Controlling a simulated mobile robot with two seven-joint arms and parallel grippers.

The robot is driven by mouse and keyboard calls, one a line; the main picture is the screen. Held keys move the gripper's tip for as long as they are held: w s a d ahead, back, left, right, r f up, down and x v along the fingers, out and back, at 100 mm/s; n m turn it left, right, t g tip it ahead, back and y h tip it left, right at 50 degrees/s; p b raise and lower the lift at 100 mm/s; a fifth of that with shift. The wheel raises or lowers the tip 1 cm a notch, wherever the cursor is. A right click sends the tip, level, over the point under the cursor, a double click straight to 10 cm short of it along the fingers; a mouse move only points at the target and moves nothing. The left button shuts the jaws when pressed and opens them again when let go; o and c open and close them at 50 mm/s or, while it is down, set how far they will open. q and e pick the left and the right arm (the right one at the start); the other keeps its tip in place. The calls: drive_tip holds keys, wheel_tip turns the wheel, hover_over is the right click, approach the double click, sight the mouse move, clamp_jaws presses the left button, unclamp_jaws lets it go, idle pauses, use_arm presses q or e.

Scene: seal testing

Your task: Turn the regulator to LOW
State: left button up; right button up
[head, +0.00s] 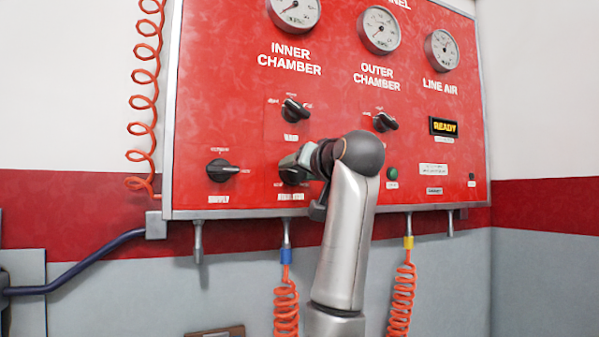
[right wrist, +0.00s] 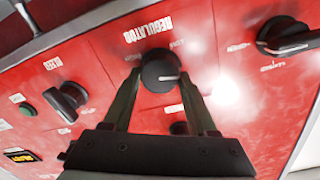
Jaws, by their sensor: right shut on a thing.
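The regulator (right wrist: 158,70) is a black round knob on the red panel, with the word REGULATOR printed beside it in the right wrist view. A short white mark on the knob points to the right in that view. In the head view the regulator (head: 291,174) is partly hidden by my right gripper (head: 303,160). My right gripper (right wrist: 160,77) is shut on the knob, with one finger on each side of it. I cannot read the setting words around the knob. My left gripper is not in view.
A supply knob (head: 221,170) sits left of the regulator, and selector knobs (head: 295,110) (head: 385,122) sit above. A bleed knob (right wrist: 68,101) shows in the right wrist view. Orange coiled hoses (head: 286,300) (head: 402,295) hang below the panel.

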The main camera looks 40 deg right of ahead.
drive_tip(key=n, duration=0.5)
drive_tip(key=shift+w+f+n, duration=0.1)
drive_tip(key=shift+n, duration=0.2)
drive_tip(key=n+p, duration=0.1)
drive_tip(key=n, duration=0.4)
drive_tip(key=shift+a+f+n, duration=0.1)
drive_tip(key=shift+a+n, duration=0.05)
drive_tip(key=shift+n, duration=0.15)
drive_tip(key=o, duration=1.4)
drive_tip(key=shift+c, duration=0.2)
drive_tip(key=b+v, duration=0.3)
drive_tip(key=v, duration=0.9)
drive_tip(key=shift+s+b, duration=0.3)
drive_tip(key=shift+b, duration=0.05)
drive_tip(key=shift+a+f, duration=0.15)
